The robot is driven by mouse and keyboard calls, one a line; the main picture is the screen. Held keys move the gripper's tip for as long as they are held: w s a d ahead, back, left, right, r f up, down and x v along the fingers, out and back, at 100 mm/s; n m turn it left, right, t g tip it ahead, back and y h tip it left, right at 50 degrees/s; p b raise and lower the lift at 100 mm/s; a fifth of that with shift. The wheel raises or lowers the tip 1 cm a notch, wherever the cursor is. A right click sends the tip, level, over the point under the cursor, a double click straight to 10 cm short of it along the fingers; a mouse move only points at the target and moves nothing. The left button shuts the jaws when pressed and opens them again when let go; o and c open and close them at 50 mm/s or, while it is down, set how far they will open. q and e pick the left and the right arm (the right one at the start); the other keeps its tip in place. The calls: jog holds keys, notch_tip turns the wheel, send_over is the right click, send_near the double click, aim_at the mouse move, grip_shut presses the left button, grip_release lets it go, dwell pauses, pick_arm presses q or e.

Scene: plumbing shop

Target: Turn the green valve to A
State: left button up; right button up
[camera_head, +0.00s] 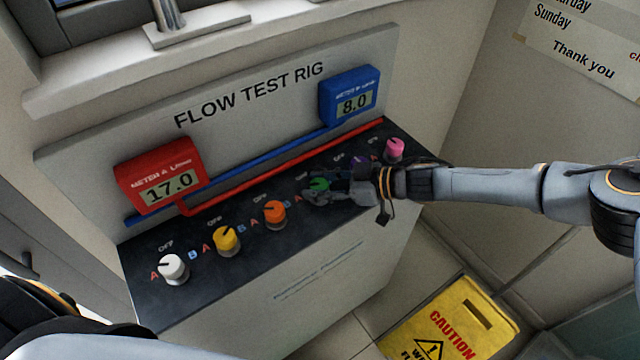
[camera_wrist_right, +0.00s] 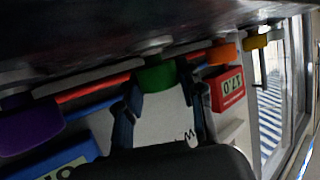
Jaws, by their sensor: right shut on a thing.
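The green valve (camera_head: 318,184) is a round knob on the dark sloping top of the flow test rig, right of the orange knob. My right gripper (camera_head: 322,194) reaches in from the right and is shut on it. In the right wrist view the green valve (camera_wrist_right: 157,78) sits between the two dark fingers (camera_wrist_right: 160,98). Its pointer is too small and partly covered, so I cannot tell its setting. A red letter A shows just left of it. My left gripper is out of view; only part of my left arm shows at the lower left.
White (camera_head: 173,268), yellow (camera_head: 227,239), orange (camera_head: 274,213) and pink (camera_head: 395,149) knobs stand in the same row; a purple one (camera_head: 357,165) is partly hidden. The red meter A (camera_head: 160,172) reads 17.0; the blue meter B (camera_head: 349,95) reads 8.0. A yellow caution sign (camera_head: 450,325) is at lower right.

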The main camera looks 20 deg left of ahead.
jog(key=o, duration=1.2)
jog(key=shift+a, duration=0.1)
jog(key=v, duration=1.2)
